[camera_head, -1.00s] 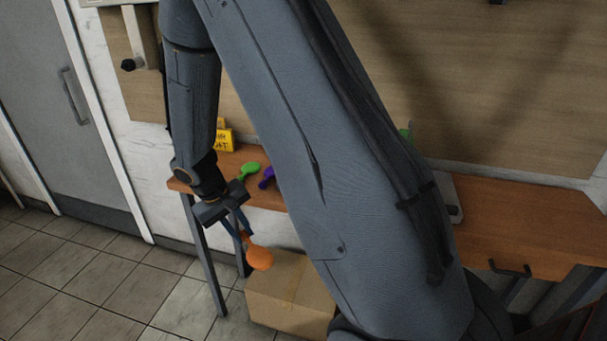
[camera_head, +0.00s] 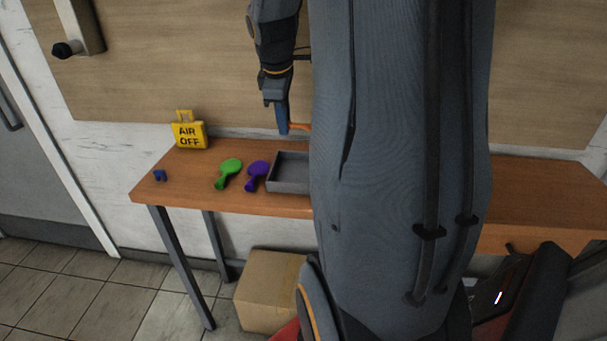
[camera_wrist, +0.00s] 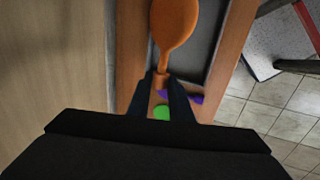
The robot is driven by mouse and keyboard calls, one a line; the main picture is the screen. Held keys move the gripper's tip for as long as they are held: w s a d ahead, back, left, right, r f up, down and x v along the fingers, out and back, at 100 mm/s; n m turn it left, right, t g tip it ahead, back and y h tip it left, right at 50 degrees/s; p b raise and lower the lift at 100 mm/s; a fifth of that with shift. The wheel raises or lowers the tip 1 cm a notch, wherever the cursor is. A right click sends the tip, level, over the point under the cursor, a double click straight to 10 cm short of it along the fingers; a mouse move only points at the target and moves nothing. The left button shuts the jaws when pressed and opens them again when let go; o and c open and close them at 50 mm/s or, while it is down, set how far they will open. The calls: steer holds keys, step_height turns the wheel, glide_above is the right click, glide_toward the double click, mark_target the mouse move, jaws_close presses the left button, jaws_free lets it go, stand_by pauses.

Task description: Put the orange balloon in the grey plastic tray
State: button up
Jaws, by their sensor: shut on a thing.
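My gripper (camera_head: 284,130) is shut on the orange balloon (camera_head: 301,127), just above the back left part of the grey plastic tray (camera_head: 291,188) in the head view. In the wrist view the fingertips (camera_wrist: 168,78) grip the balloon's narrow neck, and its round orange body (camera_wrist: 175,22) points away from the gripper. The grey tray (camera_wrist: 205,40) shows behind and beside the balloon there. My arm hides most of the balloon and the right part of the tray in the head view.
A green balloon (camera_head: 230,168) and a purple balloon (camera_head: 257,170) lie on the wooden table (camera_head: 200,200) left of the tray. A yellow "AIR OFF" sign (camera_head: 189,133) and a small blue object (camera_head: 160,175) are further left. A cardboard box (camera_head: 265,290) stands on the floor below.

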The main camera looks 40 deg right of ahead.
steer(key=shift+w+d+f+h+b, duration=0.1)
steer(key=shift+w+f+h+b, duration=0.15)
steer(key=shift+b, duration=3)
steer(key=t+h+b, duration=0.1)
steer(key=b, duration=0.5)
steer(key=shift+s+r, duration=0.1)
steer(key=shift+s, duration=0.3)
step_height(320, 180, down, 10)
steer(key=shift+r+b, duration=0.1)
steer(key=shift+b, duration=0.4)
steer(key=shift+f, duration=0.6)
steer(key=o, duration=1)
steer(key=shift+c, duration=0.2)
steer(key=shift+r, duration=0.1)
steer(key=shift+r, duration=0.25)
steer(key=p+v, duration=0.1)
steer(key=v, duration=1.1)
steer(key=shift+r, duration=0.3)
